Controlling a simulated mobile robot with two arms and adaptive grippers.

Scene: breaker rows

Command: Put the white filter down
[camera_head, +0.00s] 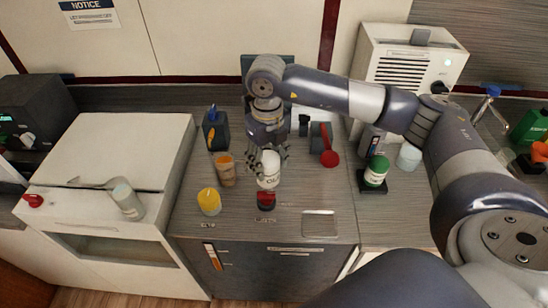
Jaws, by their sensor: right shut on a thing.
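The white filter (268,173) is upright over the grey counter, a little left of the picture's middle. My right gripper (268,155) reaches in from the right, points down and is shut on its upper part. The fingers hide some of the filter's top. I cannot tell whether its bottom touches the counter (319,224). My left gripper is not in view.
A brown jar (226,172) and a yellow-topped jar (209,202) stand left of the filter. A red-topped item (265,200) is just in front. A red round-headed item (329,158) and a green-and-white jar (376,171) are to the right. The front-right counter is mostly clear.

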